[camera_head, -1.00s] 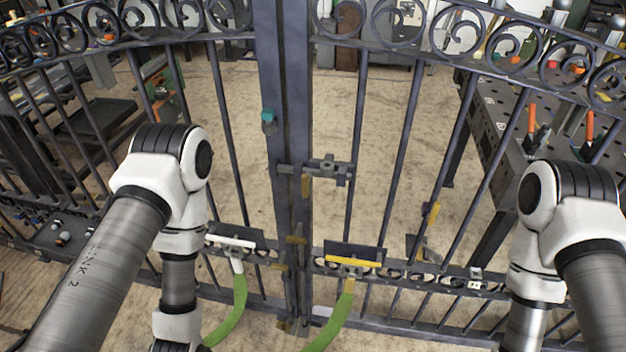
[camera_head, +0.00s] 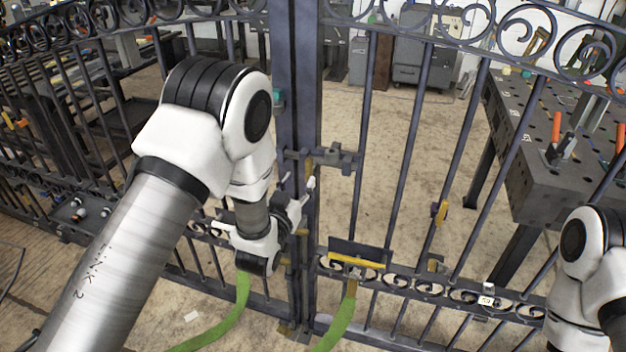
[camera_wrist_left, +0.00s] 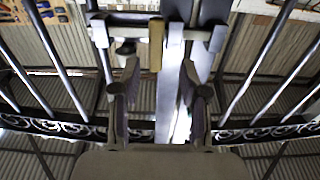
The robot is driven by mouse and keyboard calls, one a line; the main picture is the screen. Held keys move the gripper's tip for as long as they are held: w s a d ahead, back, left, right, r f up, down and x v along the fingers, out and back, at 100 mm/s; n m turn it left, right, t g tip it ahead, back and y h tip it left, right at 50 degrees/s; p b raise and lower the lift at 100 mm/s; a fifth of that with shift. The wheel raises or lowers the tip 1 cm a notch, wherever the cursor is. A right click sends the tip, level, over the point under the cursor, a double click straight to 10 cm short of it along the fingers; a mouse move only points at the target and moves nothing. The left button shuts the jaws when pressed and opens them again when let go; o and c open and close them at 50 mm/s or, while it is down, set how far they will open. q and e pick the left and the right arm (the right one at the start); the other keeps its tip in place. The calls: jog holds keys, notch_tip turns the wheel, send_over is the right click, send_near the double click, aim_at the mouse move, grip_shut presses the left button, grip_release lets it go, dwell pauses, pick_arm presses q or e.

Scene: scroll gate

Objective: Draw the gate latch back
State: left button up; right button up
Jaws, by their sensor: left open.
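The gate latch (camera_head: 335,158) is a dark metal bar with a crosspiece, mounted across the meeting posts of the dark iron gate (camera_head: 297,90). In the left wrist view the latch (camera_wrist_left: 195,36) crosses the top of the picture, with a brass-coloured upright piece (camera_wrist_left: 156,45) on it. My left gripper (camera_head: 298,184) is just below the latch in the head view, in front of the posts. In the left wrist view my left gripper (camera_wrist_left: 160,78) is open, its fingers apart below the latch with nothing held between them. My right gripper is out of view; only its arm shows.
A plate with a yellow edge (camera_head: 357,261) sits on the lower rail, with a green strap-like piece (camera_head: 340,318) below it. A dark perforated worktable (camera_head: 560,165) stands behind the gate at right. Open floor (camera_head: 400,140) lies beyond the bars.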

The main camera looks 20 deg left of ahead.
aim_at(308, 171)
pick_arm(q)
jog(key=w, duration=0.3)
jog(key=w+d+p, duration=0.1)
jog(key=w, duration=0.2)
jog(key=shift+d+r, duration=0.15)
jog(key=shift+r, duration=0.05)
jog(key=shift+w, duration=0.2)
jog(key=shift+a+f, duration=0.15)
jog(key=shift+a, duration=0.25)
jog(key=shift+d, duration=0.15)
grip_shut()
